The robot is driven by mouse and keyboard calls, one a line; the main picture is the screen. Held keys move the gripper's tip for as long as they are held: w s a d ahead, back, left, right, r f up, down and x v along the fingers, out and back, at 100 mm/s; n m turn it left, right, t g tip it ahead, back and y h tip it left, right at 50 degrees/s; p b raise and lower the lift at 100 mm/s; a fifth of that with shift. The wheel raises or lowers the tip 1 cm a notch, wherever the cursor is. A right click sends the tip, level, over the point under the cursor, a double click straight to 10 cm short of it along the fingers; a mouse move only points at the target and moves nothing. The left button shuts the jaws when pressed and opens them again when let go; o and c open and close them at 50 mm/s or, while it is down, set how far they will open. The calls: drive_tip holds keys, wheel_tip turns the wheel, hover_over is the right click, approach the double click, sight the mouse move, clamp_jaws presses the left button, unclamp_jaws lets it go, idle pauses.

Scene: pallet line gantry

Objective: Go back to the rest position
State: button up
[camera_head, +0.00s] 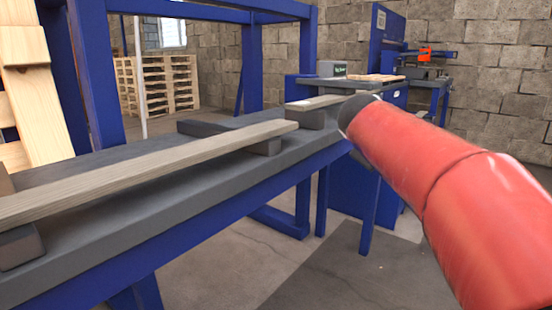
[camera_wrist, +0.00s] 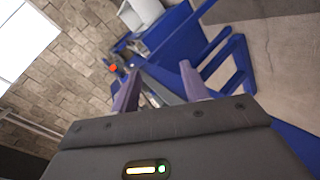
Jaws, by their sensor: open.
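My gripper (camera_wrist: 160,90) shows in the wrist view with its two fingers apart and nothing between them. Its dark body with a small lit indicator fills the bottom of that view. In the head view my red arm reaches in from the right, and its far end hides the gripper. A wooden plank (camera_head: 150,172) lies along the grey bench (camera_head: 225,172) on dark blocks, to the left of my arm. A shorter board (camera_head: 318,103) lies beyond it, partly behind the end of my arm.
A blue frame (camera_head: 185,10) stands over the bench. Stacked pallets (camera_head: 158,85) stand at the back, and a wooden pallet (camera_head: 25,75) leans at the left. A blue machine (camera_head: 385,45) and a side table (camera_head: 430,84) stand near the block wall. The floor (camera_head: 340,270) in front is clear.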

drive_tip(key=s+a+f+m+g+y, duration=0.2)
drive_tip(key=s+a+f+m+y, duration=0.15)
drive_tip(key=s+f, duration=0.95)
drive_tip(key=s+a+f+m+g+y, duration=0.2)
drive_tip(key=s+a+f+y, duration=0.15)
drive_tip(key=s+f, duration=1)
drive_tip(key=s+r+p, duration=0.2)
drive_tip(key=r+p, duration=0.4)
drive_tip(key=r, duration=0.2)
drive_tip(key=s+a+r+p, duration=0.1)
drive_tip(key=s+r+p, duration=0.1)
drive_tip(key=r+p, duration=0.5)
drive_tip(key=shift+r, duration=0.85)
drive_tip(key=shift+a+m, duration=0.1)
drive_tip(key=shift+m, duration=0.15)
